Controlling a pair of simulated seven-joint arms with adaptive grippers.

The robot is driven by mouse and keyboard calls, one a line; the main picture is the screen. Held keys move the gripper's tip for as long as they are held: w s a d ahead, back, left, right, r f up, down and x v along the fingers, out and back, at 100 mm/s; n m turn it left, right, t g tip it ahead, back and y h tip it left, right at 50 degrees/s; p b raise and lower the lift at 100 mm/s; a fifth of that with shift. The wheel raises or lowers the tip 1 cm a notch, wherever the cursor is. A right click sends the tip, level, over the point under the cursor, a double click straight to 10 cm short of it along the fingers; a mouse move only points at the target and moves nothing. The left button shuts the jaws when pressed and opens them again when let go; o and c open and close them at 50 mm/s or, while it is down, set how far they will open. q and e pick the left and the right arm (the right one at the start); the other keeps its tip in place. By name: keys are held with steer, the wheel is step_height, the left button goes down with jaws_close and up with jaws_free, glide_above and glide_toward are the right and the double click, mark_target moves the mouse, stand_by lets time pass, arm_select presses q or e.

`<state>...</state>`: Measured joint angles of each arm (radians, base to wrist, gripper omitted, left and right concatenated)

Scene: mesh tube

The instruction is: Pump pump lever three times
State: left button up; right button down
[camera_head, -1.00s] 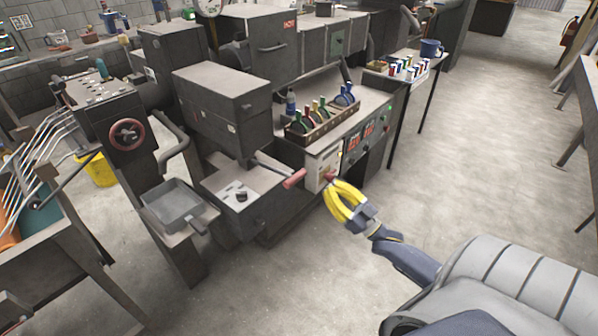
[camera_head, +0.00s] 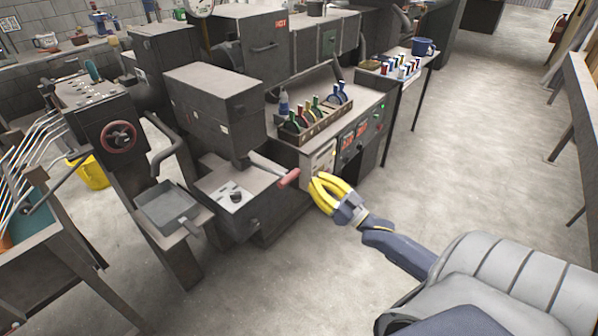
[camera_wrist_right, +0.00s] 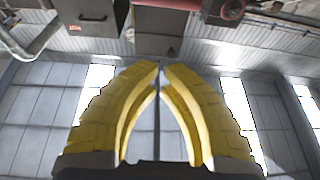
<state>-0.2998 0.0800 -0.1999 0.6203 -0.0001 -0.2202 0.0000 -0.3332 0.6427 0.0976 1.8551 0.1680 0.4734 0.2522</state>
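The pump lever is a thin dark rod with a red grip (camera_head: 289,178), sticking out to the right from the grey machine. It slopes slightly downward to the right. My right gripper (camera_head: 314,187) has yellow fingers and is just right of the red grip, with a small gap between them in the head view. In the right wrist view the yellow fingertips (camera_wrist_right: 160,68) come together with nothing between them. A round red part (camera_wrist_right: 232,8) shows at the top edge there; I cannot tell for sure that it is the grip. My left gripper is out of view.
A shallow grey pan (camera_head: 168,206) and a red handwheel (camera_head: 120,137) are to the left. A yellow bucket (camera_head: 92,172) stands on the floor. The floor at right is open.

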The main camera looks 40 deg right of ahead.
step_height(320, 180, up, 3)
glide_above(293, 171)
steer(key=s+a, duration=0.2)
steer(key=s, duration=0.1)
steer(key=shift+w+d+f, duration=0.1)
steer(key=shift+w+f, duration=0.3)
steer(key=shift+f, duration=1.5)
